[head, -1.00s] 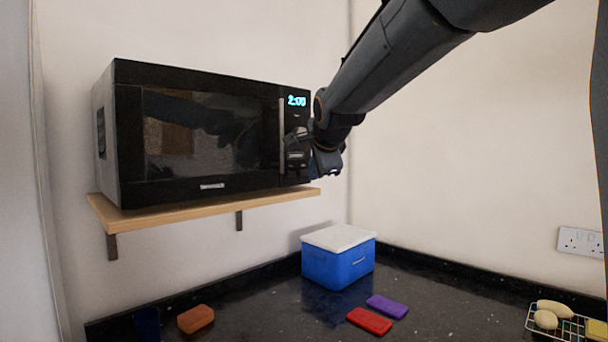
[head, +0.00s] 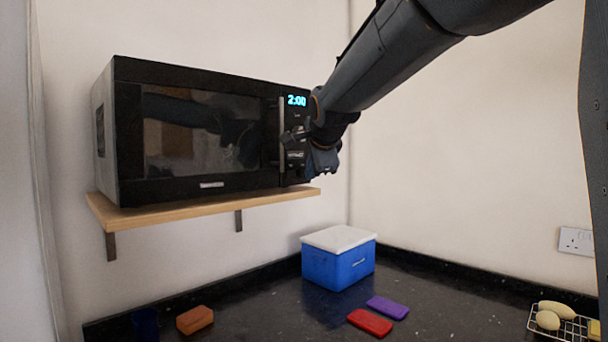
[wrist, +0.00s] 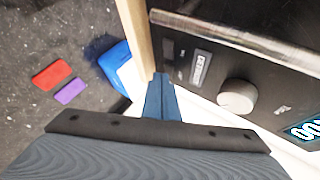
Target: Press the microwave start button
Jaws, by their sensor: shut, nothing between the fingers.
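The black microwave (head: 200,135) has its door shut, and its display (head: 297,101) reads 2:00. In the wrist view its control panel (wrist: 270,70) carries a round pale knob (wrist: 237,97), a light rectangular label or button (wrist: 200,67) and smaller dark rectangles beside it. I cannot read the lettering, so I cannot tell which one is start. My gripper (wrist: 161,77) is shut and empty, its fingertips near the lower end of the panel. Whether they touch it I cannot tell. In the head view my gripper (head: 322,163) is at the panel's right side and hides part of it.
The microwave stands on a wooden wall shelf (head: 110,217). A blue box with a white lid (head: 340,262) stands below on the dark counter, with red (head: 369,322) and purple (head: 387,307) blocks before it. The vertical door handle (head: 282,135) is left of the panel.

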